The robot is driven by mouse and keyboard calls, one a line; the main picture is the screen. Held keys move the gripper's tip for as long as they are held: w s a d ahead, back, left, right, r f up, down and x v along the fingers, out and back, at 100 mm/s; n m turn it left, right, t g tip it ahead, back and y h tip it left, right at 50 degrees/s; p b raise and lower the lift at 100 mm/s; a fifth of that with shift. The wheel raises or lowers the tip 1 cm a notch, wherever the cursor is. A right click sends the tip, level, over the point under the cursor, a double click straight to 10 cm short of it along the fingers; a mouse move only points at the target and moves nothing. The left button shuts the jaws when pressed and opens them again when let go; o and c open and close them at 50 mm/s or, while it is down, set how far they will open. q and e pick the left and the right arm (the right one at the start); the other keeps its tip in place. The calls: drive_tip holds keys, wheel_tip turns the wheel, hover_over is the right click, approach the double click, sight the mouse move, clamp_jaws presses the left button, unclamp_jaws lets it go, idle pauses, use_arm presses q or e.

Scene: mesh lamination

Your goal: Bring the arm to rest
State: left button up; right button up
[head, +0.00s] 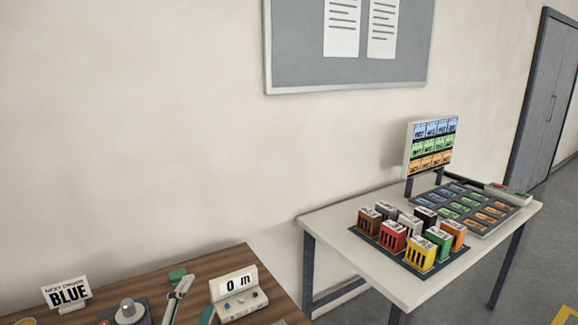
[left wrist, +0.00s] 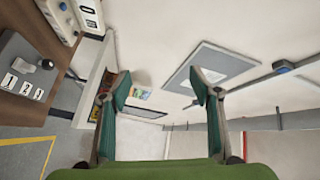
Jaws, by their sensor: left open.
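My left gripper (left wrist: 165,82) shows in the left wrist view, its two teal-padded fingers wide apart. Nothing is between the pads; the wall and a grey board lie well beyond the gap. In the head view, a slim grey part with small green pieces (head: 178,297) stands over the wooden table (head: 152,275), left of the readout box. I cannot tell whether it belongs to my gripper. My right gripper is in neither view.
A white readout box (head: 238,292) and a "BLUE" sign (head: 68,293) stand on the wooden table. Several coloured boxes (head: 420,254) and a slotted tray (head: 502,221) sit on the white table (head: 330,222). Grey floor lies to the right.

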use_arm(q)
drive_tip(key=s+a+f+n+g+y, duration=0.1)
drive_tip(key=s+a+f+n+g, duration=0.15)
drive_tip(key=f, duration=0.25)
drive_tip(key=s+a+f+n+g+y, duration=0.1)
drive_tip(key=s+f+n+g+y, duration=0.1)
drive_tip(key=s+f+n, duration=0.3)
drive_tip(key=s+d+f+n+g+h, duration=0.1)
drive_tip(key=s+f+n+g, duration=0.2)
drive_tip(key=s+f+g, duration=0.55)
drive_tip(key=s+d+f+n+g+h, duration=0.1)
drive_tip(key=s+f+n+g, duration=0.15)
drive_tip(key=s+f, duration=0.75)
drive_tip(key=s+f+b, duration=0.1)
drive_tip(key=s+f, duration=0.1)
drive_tip(key=f, duration=0.9)
drive_tip(key=s+f+b, duration=0.1)
drive_tip(key=s+f, duration=0.2)
drive_tip(key=f, duration=0.8)
drive_tip(key=s+a+f+g+b, duration=0.1)
drive_tip(key=s+a+f+b, duration=0.1)
drive_tip(key=s+f, duration=1.5)
wheel_tip(320, 180, down, 3)
drive_tip(key=shift+s+a+r+m+g+y, duration=0.1)
drive_tip(key=shift+s+a+m+g+y, duration=0.2)
drive_tip(key=shift+a+g, duration=0.1)
drive_tip(key=shift+w, duration=0.1)
